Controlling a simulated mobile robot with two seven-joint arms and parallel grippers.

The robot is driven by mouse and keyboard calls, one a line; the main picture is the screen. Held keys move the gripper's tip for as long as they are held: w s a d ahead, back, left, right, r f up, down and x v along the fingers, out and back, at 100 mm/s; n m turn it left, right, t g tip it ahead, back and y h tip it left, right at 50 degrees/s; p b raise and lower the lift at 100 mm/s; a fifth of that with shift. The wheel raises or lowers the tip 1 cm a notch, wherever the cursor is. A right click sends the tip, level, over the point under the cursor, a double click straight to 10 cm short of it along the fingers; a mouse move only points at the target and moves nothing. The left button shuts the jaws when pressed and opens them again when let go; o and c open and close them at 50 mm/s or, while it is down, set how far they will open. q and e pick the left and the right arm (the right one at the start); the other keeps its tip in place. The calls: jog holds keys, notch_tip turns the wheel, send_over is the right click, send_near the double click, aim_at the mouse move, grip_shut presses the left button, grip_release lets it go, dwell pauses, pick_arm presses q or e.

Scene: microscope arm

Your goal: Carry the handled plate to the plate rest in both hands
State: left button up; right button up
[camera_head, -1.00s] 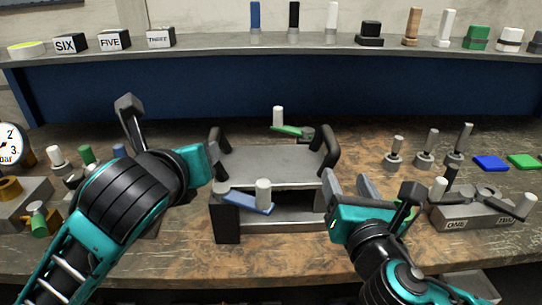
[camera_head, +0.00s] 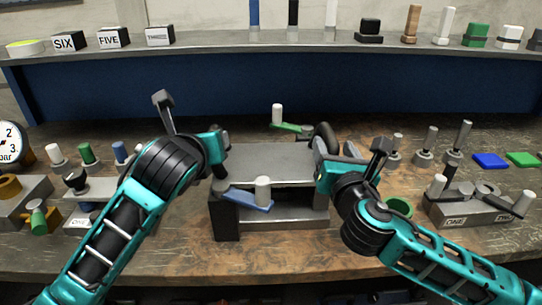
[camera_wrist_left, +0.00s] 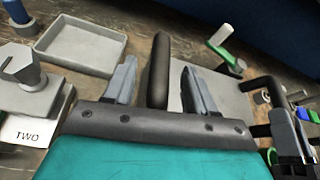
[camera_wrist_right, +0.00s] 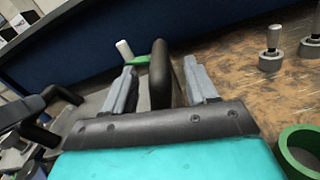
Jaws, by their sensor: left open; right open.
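The handled plate (camera_head: 275,160) is a flat grey plate with a black handle on each side, in the middle of the head view. My left gripper (camera_head: 222,152) is at its left handle. In the left wrist view that handle (camera_wrist_left: 158,70) stands between the open fingers, with gaps on both sides. My right gripper (camera_head: 335,152) is at the right handle (camera_head: 324,134). In the right wrist view the handle (camera_wrist_right: 161,75) stands between the open fingers. I cannot tell which grey structure is the plate rest; a grey frame with black blocks (camera_head: 225,222) is in front of the plate.
A blue lever with a white knob (camera_head: 263,190) is in front of the plate. A green lever with a white knob (camera_head: 278,113) is behind it. A shelf (camera_head: 200,46) spans the back.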

pick_arm(q)
jog(key=shift+x, duration=1.8)
pick_arm(e)
jog(key=shift+w+a, duration=0.1)
jog(key=shift+w, duration=1.7)
pick_arm(q)
jog(key=c, duration=1)
pick_arm(e)
jog(key=c, duration=1)
pick_arm(q)
grip_shut()
pick_arm(e)
grip_shut()
pick_arm(q)
jog(key=shift+a, duration=0.1)
pick_arm(e)
jog(key=shift+f, duration=0.1)
